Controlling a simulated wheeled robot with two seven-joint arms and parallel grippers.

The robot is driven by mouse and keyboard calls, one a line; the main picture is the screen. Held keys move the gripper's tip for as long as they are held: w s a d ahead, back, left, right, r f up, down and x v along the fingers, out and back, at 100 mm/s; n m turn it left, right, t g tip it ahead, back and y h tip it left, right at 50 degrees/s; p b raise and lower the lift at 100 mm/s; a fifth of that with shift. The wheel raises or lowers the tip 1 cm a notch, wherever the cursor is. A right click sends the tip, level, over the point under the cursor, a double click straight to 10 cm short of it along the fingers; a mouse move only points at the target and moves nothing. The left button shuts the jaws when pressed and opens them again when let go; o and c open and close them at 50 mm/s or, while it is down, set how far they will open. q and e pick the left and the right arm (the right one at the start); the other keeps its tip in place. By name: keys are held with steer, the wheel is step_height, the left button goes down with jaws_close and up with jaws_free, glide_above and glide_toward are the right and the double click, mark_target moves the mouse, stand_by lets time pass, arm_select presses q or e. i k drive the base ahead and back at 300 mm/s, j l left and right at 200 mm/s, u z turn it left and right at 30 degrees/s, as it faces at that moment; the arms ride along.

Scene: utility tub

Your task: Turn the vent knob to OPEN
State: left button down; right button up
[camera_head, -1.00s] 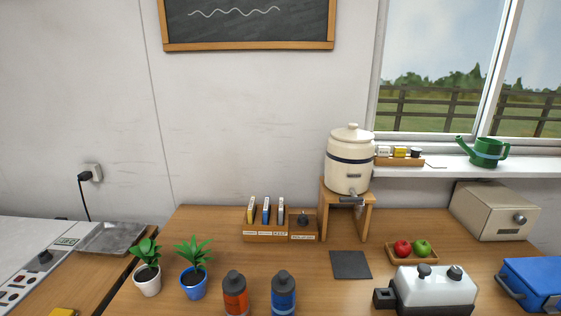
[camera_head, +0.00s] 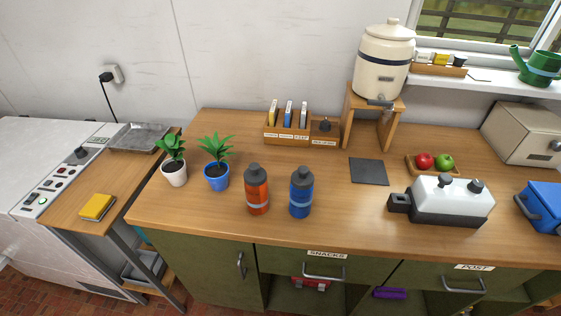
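No label reading VENT or OPEN is legible, so I cannot tell which knob is the vent knob. A dark knob (camera_head: 82,152) stands on the sloped control panel of the white machine (camera_head: 60,158) at the left, beside a small label plate. Another round knob (camera_head: 555,146) is on the front of the beige box (camera_head: 522,133) at the far right. The silver-white vessel (camera_head: 452,203) on the counter has two dark knobs on top (camera_head: 446,181). The setting of each is too small to read. Neither of my grippers is in view.
The wooden counter (camera_head: 330,218) holds potted plants (camera_head: 216,176), an orange bottle (camera_head: 257,190), a blue bottle (camera_head: 301,192) and a ceramic dispenser (camera_head: 384,62). A metal tray (camera_head: 139,138) and yellow block (camera_head: 97,207) lie on the side table (camera_head: 115,190).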

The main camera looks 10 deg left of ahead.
mark_target(476, 186)
steer(key=z, duration=1.3)
